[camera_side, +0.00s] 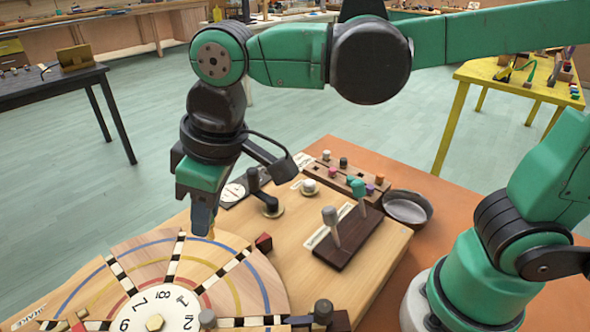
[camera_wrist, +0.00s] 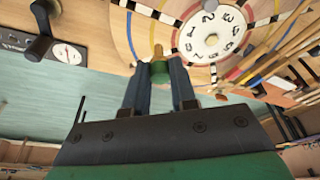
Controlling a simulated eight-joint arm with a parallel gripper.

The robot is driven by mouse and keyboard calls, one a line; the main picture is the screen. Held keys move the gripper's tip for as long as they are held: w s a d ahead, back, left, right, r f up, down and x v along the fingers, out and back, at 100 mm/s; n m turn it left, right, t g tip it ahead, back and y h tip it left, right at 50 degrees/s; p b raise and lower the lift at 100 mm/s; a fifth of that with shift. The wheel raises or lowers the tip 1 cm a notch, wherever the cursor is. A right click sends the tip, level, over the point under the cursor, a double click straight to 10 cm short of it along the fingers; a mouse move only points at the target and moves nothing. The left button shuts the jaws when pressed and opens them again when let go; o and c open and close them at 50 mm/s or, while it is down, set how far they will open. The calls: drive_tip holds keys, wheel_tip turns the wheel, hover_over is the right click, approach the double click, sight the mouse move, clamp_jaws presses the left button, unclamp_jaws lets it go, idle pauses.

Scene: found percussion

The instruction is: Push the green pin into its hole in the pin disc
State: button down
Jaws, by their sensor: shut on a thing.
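The pin disc (camera_side: 235,268) is a round wooden plate with blue, yellow and red rings, striped spokes and a white numbered hub (camera_side: 152,312). It also shows at the top of the wrist view (camera_wrist: 176,14). My gripper (camera_side: 204,226) points down over the disc's far edge. In the wrist view my gripper (camera_wrist: 157,64) is shut on the green pin (camera_wrist: 160,73), whose green body sits between the fingertips with its tan end towards the disc. In the side view only a small tan tip shows below the fingers. I cannot tell whether it touches the disc; its hole is not distinguishable.
Beside the disc on the wooden board stand a black crank (camera_side: 264,199), a mallet stand (camera_side: 347,240) with grey and green heads, and a rack of coloured pins (camera_side: 340,176). A dark bowl (camera_side: 407,207) sits on the orange table. A red block (camera_side: 264,242) is near the disc's edge.

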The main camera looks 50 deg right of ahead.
drive_tip(key=shift+f, duration=0.1)
hover_over(217, 277)
drive_tip(key=d, duration=0.1)
drive_tip(key=shift+s+f, duration=0.1)
drive_tip(key=shift+f, duration=2.7)
drive_tip(key=shift+f, duration=1.55)
drive_tip(key=c, duration=0.6)
unclamp_jaws()
drive_tip(key=shift+c, duration=0.2)
